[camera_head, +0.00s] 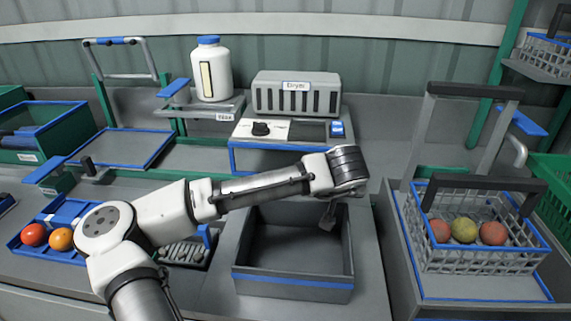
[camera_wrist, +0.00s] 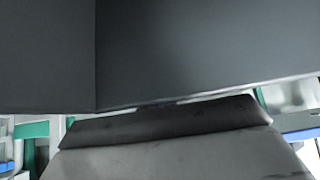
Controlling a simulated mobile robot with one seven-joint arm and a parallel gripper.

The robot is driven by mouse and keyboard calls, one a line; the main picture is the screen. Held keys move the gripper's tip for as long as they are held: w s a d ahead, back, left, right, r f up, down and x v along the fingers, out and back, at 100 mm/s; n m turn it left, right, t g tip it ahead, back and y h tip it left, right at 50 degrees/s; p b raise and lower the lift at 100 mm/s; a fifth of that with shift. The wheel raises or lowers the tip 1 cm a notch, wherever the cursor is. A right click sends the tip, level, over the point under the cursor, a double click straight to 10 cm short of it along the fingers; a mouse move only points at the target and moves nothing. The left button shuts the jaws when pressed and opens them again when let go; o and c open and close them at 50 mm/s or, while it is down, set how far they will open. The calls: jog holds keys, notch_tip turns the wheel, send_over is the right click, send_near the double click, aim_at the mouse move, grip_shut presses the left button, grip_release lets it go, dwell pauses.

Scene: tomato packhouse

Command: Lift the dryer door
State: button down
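A grey ribbed unit with a small label (camera_head: 296,95) stands at the back centre, above a white control panel (camera_head: 262,130) with a black knob and a blue button. I cannot tell for sure which part is the dryer door. Below the panel is an open grey bin (camera_head: 293,286) with a blue stripe, empty as far as I see. My gripper (camera_head: 328,216) points down over the back right of this bin, mostly hidden under my wrist. Its fingers are too small to read. In the wrist view a dark flat surface (camera_wrist: 200,50) fills the top.
A wire basket (camera_head: 470,262) with several round fruits and a black handle stands at the right. A blue tray (camera_head: 22,249) with red and orange tomatoes lies at the left. A white bottle (camera_head: 211,75) with a blue cap stands on a scale (camera_head: 225,114) behind my arm.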

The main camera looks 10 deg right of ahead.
jog(key=shift+s+a+r, duration=0.15)
jog(key=shift+s, duration=0.25)
jog(key=shift+s+a+r, duration=0.15)
jog(key=shift+s, duration=0.25)
jog(key=shift+s+a+r+p, duration=0.15)
jog(key=shift+s+r+p, duration=0.2)
jog(key=shift+s, duration=0.4)
jog(key=shift+s+a+r+p, duration=0.15)
jog(key=shift+s+r, duration=0.25)
jog(key=shift+s, duration=0.3)
jog(key=shift+r, duration=0.1)
notch_tip(320, 180, up, 6)
jog(key=s+p, duration=0.3)
jog(key=p, duration=0.1)
jog(key=shift+a+p, duration=0.3)
jog(key=shift+a, duration=0.15)
jog(key=shift+w+r+p, duration=0.2)
jog(key=shift+r+p, duration=1.25)
jog(key=shift+r, duration=0.35)
